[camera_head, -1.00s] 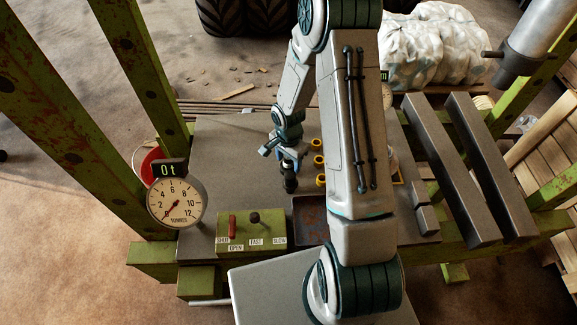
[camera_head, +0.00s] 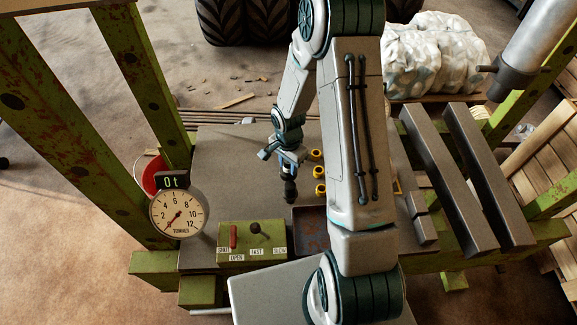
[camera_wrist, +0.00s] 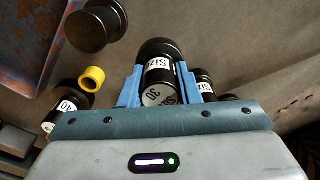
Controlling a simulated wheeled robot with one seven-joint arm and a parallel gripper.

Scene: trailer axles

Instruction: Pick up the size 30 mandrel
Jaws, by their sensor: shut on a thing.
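My gripper (camera_head: 290,160) points down over the grey bench top (camera_head: 225,160). In the wrist view its two blue fingers (camera_wrist: 160,92) are shut on a black cylindrical mandrel with white labels, the size 30 mandrel (camera_wrist: 158,72); "SIZE" and "30" can be read. In the head view the held mandrel (camera_head: 290,190) is a dark upright cylinder below the fingers. I cannot tell whether its lower end touches the bench.
A mandrel marked 40 (camera_wrist: 58,112), a dark cylinder (camera_wrist: 97,25) and another labelled mandrel (camera_wrist: 204,84) are close by. Yellow rings (camera_head: 319,172) lie to the right. A rusty tray (camera_head: 311,230), green lever box (camera_head: 252,240) and dial gauge (camera_head: 178,213) line the front.

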